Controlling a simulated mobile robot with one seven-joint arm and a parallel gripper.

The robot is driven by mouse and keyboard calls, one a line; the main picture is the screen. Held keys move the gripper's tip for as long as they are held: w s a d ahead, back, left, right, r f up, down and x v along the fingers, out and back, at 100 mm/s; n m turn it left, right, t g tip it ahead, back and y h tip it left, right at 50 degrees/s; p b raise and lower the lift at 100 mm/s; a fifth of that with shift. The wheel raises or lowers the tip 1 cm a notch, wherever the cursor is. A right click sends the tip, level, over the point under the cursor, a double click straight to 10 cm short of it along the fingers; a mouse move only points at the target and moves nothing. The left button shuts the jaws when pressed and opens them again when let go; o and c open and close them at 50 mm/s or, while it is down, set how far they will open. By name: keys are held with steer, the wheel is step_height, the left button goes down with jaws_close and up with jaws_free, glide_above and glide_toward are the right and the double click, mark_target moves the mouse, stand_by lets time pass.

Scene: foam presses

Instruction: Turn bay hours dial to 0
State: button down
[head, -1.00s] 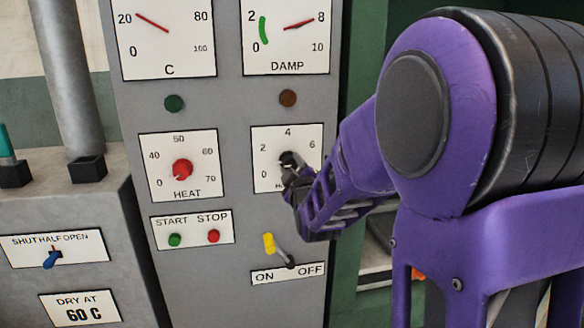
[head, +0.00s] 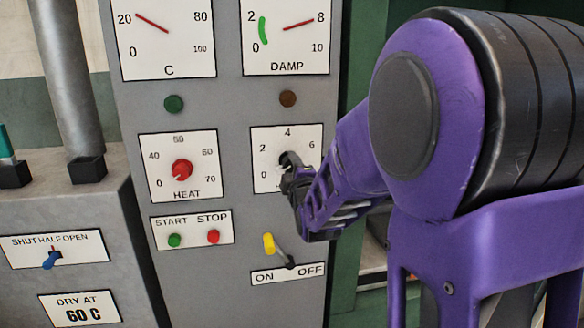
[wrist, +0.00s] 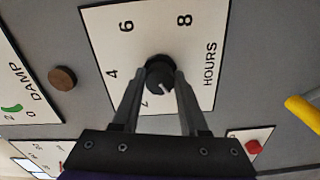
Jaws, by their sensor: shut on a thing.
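The bay hours dial is a black knob (wrist: 160,72) on a white plate (wrist: 150,35) marked with even numbers and HOURS. In the head view the plate (head: 311,134) sits right of the heat dial, and my gripper (head: 290,172) hides part of the knob and its label. In the wrist view my gripper (wrist: 158,80) has its two fingers on either side of the knob, shut on it. A white pointer mark on the knob aims down and slightly right, past the 2 side toward where 0 lies. The 0 is hidden there behind my gripper, so the exact reading is unclear.
The heat dial (head: 182,169) with its red knob is to the left. Below are the start button (head: 174,240), the stop button (head: 213,236) and a yellow-tipped ON/OFF lever (head: 269,243) close under my gripper. The damp gauge (head: 287,40) is above.

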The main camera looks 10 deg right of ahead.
steer(key=shift+r, duration=0.1)
steer(key=shift+c, duration=2.2)
jaws_free()
steer(key=shift+s, duration=0.1)
